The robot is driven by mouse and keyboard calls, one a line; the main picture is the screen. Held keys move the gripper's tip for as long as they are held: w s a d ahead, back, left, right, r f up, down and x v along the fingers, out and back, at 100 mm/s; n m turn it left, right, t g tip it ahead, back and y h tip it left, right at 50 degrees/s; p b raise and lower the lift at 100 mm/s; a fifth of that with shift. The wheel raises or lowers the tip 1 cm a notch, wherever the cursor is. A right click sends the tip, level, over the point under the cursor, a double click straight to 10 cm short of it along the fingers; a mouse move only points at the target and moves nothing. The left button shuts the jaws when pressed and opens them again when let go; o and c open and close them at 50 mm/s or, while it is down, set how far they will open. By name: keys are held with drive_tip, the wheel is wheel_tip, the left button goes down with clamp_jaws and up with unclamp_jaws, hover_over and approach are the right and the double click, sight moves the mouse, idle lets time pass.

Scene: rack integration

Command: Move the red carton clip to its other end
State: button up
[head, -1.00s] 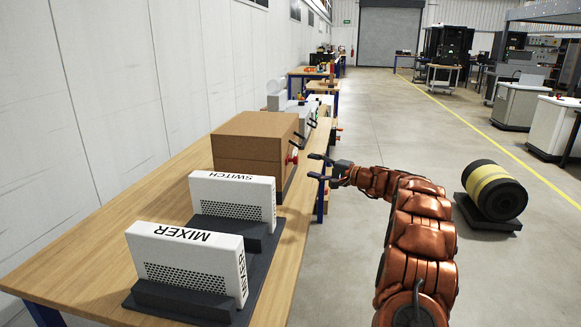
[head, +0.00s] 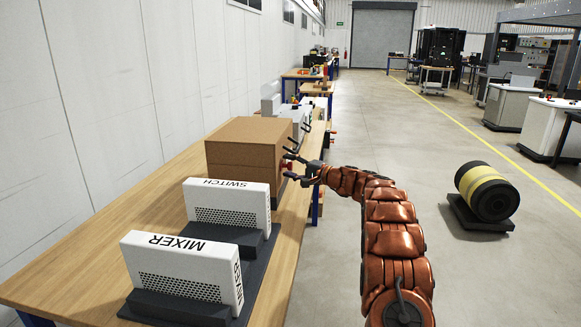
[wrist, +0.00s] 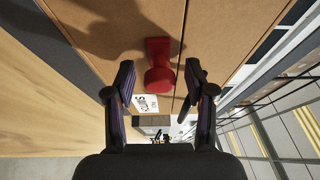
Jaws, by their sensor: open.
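The brown carton (head: 238,148) stands on the wooden bench, and its side fills much of the wrist view (wrist: 110,50). In the head view the red clip (head: 287,165) shows only partly behind my fingers. My gripper (head: 288,165) is open at the carton's right side. In the wrist view its two fingers (wrist: 163,88) stand apart, one to each side of the clip's near end. I cannot tell whether they touch it. A white printed label (wrist: 146,103) lies beside the clip.
White SWITCH (head: 228,203) and MIXER (head: 182,270) units stand in dark holders on the near bench (head: 90,255). A black and yellow drum (head: 487,190) lies on the floor to the right.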

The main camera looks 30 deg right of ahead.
clamp_jaws()
idle(0.4)
